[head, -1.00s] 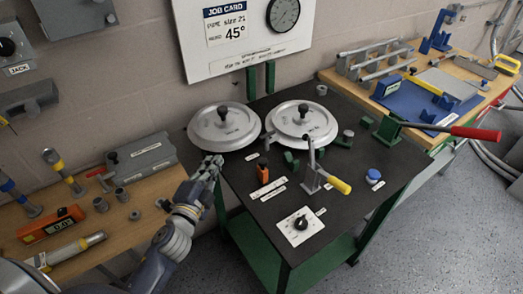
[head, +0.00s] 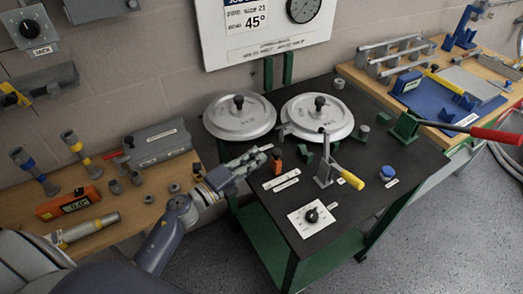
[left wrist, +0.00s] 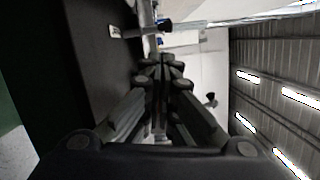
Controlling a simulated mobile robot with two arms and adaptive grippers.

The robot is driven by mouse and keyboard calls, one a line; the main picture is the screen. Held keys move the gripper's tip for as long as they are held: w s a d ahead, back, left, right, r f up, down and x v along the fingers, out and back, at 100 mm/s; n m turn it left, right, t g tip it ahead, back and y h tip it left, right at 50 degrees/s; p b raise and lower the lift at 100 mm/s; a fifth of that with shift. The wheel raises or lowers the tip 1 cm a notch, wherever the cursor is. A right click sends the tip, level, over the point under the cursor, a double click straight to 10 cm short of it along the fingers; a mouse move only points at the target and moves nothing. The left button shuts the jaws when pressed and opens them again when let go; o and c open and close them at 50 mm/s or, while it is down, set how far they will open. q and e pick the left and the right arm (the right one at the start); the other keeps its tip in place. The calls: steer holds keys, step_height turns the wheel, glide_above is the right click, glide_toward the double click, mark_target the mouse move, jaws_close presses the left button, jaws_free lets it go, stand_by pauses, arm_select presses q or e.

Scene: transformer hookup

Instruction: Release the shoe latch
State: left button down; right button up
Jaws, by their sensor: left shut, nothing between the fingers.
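A small orange block-like piece (head: 277,160), possibly the shoe latch, stands on the black bench top (head: 245,183) in front of the two round silver discs. My left gripper (head: 265,153) is shut and empty, its tips just left of the orange piece. I cannot tell whether they touch it. In the left wrist view my shut left fingers (left wrist: 163,62) point away from the camera, with a black knob (left wrist: 165,25) beyond them. My right gripper is not in view.
The silver discs (head: 240,118) (head: 318,117) have black knobs. A lever with a yellow grip (head: 357,174) stands right of the orange piece. A dial plate (head: 311,218) and a blue button (head: 387,172) are nearer the front. A red-handled lever (head: 493,134) reaches over the right edge.

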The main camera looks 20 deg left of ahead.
arm_select(q)
steer(key=p, duration=0.1)
glide_toward(283, 132)
steer(key=w+d, duration=0.1)
steer(key=w+d+r, duration=0.1)
steer(key=w+d, duration=0.1)
steer(key=d, duration=0.1)
steer(key=shift+w+r, duration=0.2)
steer(key=shift+r, duration=0.1)
steer(key=shift+a, duration=0.1)
steer(key=shift+a+m+g+h, duration=0.2)
steer(key=shift+m+g+h, duration=0.15)
steer(key=shift+h, duration=0.25)
steer(key=shift+a+f+m+g+h+b, duration=0.1)
steer(key=shift+a+m+g+h+b, duration=0.2)
steer(key=shift+m+h+b, duration=0.35)
steer(key=shift+b, duration=0.3)
steer(key=shift+w+a+m+g+h+b, duration=0.1)
steer(key=shift+a+m+g+h+b, duration=0.3)
steer(key=shift+m+g+h+b, duration=0.45)
steer(key=shift+w+a+m+g+h+b, duration=0.1)
steer(key=shift+a+m+g+h+b, duration=0.4)
steer(key=shift+g+h+b, duration=0.45)
steer(key=shift+w+a+t+b, duration=0.25)
steer(key=shift+a+b, duration=0.05)
steer(key=shift+b, duration=0.6)
steer(key=shift+w+a, duration=0.1)
steer(key=shift+a, duration=0.1)
